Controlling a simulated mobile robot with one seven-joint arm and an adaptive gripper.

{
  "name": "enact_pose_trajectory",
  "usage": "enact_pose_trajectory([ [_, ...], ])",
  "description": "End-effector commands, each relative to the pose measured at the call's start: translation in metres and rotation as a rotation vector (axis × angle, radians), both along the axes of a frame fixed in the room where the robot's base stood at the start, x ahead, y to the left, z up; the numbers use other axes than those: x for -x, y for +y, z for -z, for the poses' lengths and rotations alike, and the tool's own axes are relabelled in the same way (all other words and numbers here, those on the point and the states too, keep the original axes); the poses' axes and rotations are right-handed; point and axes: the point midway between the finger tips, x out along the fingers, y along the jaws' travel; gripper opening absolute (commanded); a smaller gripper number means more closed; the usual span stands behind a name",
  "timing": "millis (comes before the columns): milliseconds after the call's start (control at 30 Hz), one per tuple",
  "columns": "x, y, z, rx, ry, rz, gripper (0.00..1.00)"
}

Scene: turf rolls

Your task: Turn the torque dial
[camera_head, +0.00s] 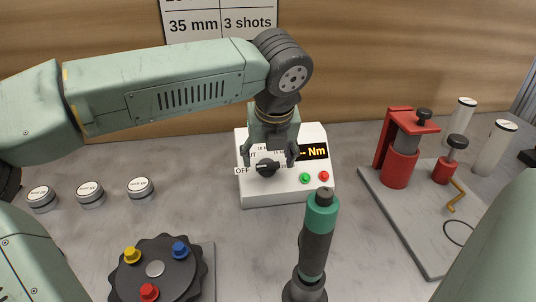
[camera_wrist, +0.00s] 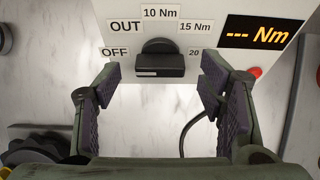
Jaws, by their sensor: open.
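The torque dial (camera_head: 265,167) is a black knob on the sloped face of a white control box (camera_head: 285,191). In the wrist view the dial (camera_wrist: 160,60) sits among the labels OFF, OUT, 10 Nm, 15 Nm and a partly hidden 20. The display (camera_wrist: 262,33) reads "--- Nm" in orange. My gripper (camera_head: 270,160) is at the box's face, its fingers on either side of the dial in the head view. In the wrist view my gripper (camera_wrist: 160,88) is open, with the dial between and just beyond the fingertips. I cannot tell whether a finger touches it.
A green-topped screwdriver tool (camera_head: 317,240) stands in front of the box. A black turntable (camera_head: 157,272) with coloured knobs is front left. Several round pucks (camera_head: 90,194) lie left. A grey plate (camera_head: 420,240) with red fixtures (camera_head: 402,160) is right.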

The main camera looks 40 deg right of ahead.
Motion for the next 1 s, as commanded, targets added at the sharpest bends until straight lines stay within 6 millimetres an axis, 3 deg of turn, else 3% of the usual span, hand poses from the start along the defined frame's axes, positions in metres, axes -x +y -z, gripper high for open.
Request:
enact_pose_trajectory([
  [200,-0.004,-0.003,0.014,0.0,0.0,0.003,0.63],
  [467,-0.005,-0.004,0.015,0.0,0.0,0.002,0.63],
  [1000,-0.005,-0.003,0.015,0.001,0.001,0.003,0.27],
])
